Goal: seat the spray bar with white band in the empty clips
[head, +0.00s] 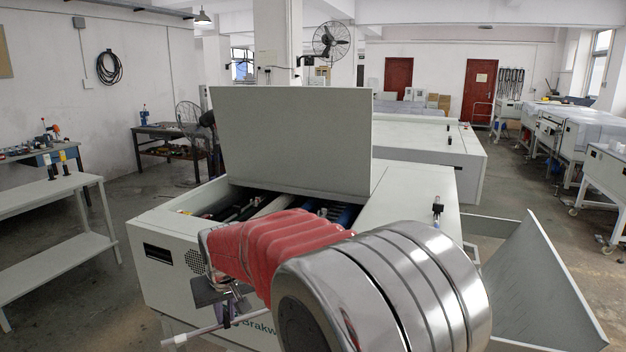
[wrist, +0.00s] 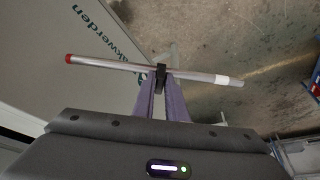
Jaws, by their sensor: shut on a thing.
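The spray bar with white band (wrist: 120,66) is a thin grey tube with a red left end and a white band near its right end in the wrist view. My gripper (wrist: 160,78) is shut on it a little right of its middle. In the head view the bar (head: 190,334) is tilted in front of the machine's near side, with my gripper (head: 226,312) around it, partly hidden by my arm. The plate processor (head: 165,235) has its lid (head: 290,135) raised over an open bay with dark and blue rollers. The empty clips cannot be made out.
My red and silver arm covers the front right of the machine. A white bench (head: 50,205) stands at left, with floor between it and the machine. A grey angled panel (head: 540,280) sticks out at the machine's right. A small black-topped post (head: 437,210) stands on its right deck.

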